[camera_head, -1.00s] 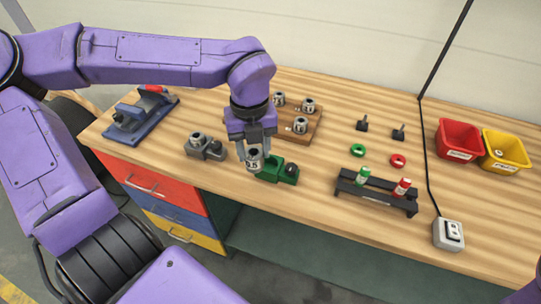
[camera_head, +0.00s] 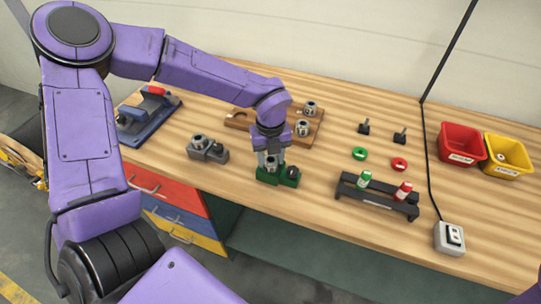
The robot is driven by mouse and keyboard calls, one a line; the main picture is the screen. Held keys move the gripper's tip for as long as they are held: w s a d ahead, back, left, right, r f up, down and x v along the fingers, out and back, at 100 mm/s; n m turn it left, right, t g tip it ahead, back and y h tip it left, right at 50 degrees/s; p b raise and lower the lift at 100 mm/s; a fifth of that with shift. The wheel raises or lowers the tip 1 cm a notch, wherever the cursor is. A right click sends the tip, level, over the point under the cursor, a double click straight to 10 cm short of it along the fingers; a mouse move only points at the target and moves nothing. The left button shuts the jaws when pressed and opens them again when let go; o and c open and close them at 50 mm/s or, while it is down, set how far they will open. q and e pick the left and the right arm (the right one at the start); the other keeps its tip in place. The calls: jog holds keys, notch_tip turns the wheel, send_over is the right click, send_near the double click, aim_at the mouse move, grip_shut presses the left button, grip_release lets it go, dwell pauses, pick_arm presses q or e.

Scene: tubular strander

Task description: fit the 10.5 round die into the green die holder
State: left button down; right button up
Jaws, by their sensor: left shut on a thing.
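The green die holder (camera_head: 279,179) sits on the bench near its front edge. My left gripper (camera_head: 271,159) points down over the holder's left part and is shut on the steel round die (camera_head: 270,164). The die is at the top of that left part; I cannot tell whether it is seated or just above. Its number is not readable now. A dark round part (camera_head: 293,172) is on the holder's right part. My right gripper is not in view.
A grey holder with a die (camera_head: 207,147) stands to the left. Behind my gripper is a wooden board (camera_head: 238,122) with dies. A black rack (camera_head: 376,198) with green and red pieces stands right. A blue vise-like tool (camera_head: 148,120) is far left.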

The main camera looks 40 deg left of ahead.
aim_at(271, 159)
pick_arm(q)
jog(key=shift+f, duration=0.15)
jog(key=c, duration=0.5)
grip_release()
jog(key=shift+c, duration=0.2)
jog(key=shift+r, duration=0.35)
notch_tip(271, 159, up, 12)
jog(key=shift+b, duration=0.45)
jog(key=shift+f, duration=0.2)
